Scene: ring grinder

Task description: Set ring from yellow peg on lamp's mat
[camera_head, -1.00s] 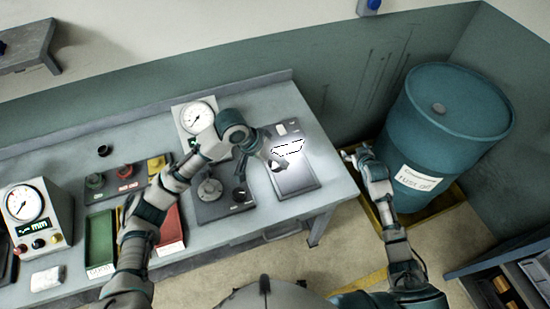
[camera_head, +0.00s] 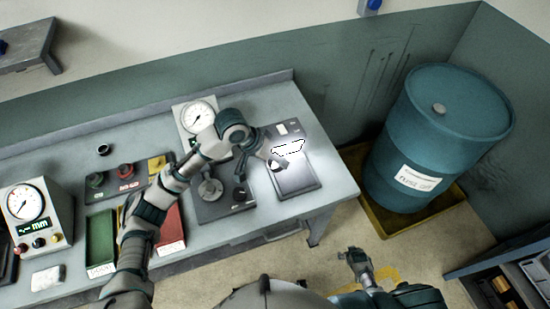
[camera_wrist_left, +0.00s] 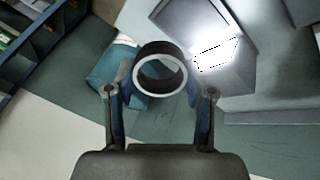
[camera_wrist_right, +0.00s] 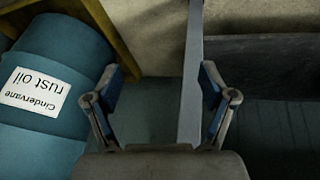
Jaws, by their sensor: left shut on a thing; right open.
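My left gripper (camera_head: 274,160) is shut on a dark ring (camera_head: 277,165). In the left wrist view the ring (camera_wrist_left: 160,68) sits between the two fingertips, its open hole facing the camera. The lamp (camera_head: 288,147) glows white at the right of the bench. Its dark grey mat (camera_head: 298,181) lies just in front of the glow. The ring is over the mat's left part in the head view; I cannot tell its height. The yellow peg's place (camera_head: 157,164) is on the dark rack at left, and no ring shows there. My right gripper (camera_head: 357,262) is open and empty, off the bench.
A grey plate with round fittings (camera_head: 238,206) lies left of the mat. A dial gauge (camera_head: 198,117) stands behind it. Green (camera_head: 101,236) and red (camera_head: 170,226) trays lie further left. A blue drum (camera_head: 425,150) stands beyond the bench's right end.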

